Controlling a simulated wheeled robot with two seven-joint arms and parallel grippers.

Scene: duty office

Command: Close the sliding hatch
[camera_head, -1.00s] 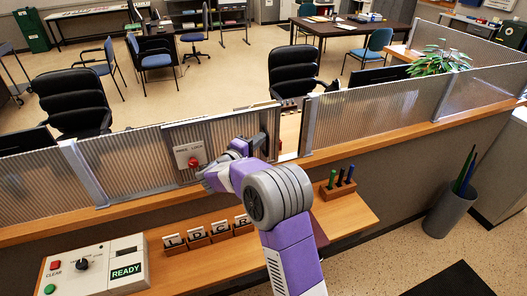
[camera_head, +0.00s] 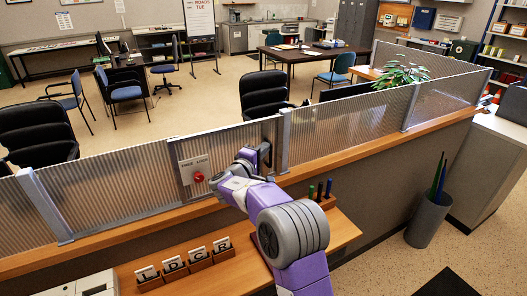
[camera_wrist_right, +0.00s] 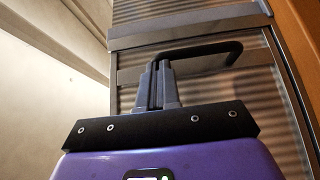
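The sliding hatch (camera_head: 228,146) is a ribbed translucent panel in a metal frame, set in the partition above the counter. Its right edge meets the metal post (camera_head: 284,142), and I see no gap there. A plate with a red knob (camera_head: 198,177) is on the hatch's left part. The black handle (camera_head: 266,151) is near its right edge and also shows in the right wrist view (camera_wrist_right: 205,50). My right gripper (camera_head: 259,160) is at the handle; in the wrist view its fingers (camera_wrist_right: 161,80) are close together on the bar. My left gripper is out of view.
Below the hatch a wooden ledge (camera_head: 340,233) carries lettered card holders (camera_head: 186,262) and a pen block (camera_head: 325,201). A grey bin (camera_head: 427,220) stands on the floor at right. Black chairs (camera_head: 265,93) stand behind the partition.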

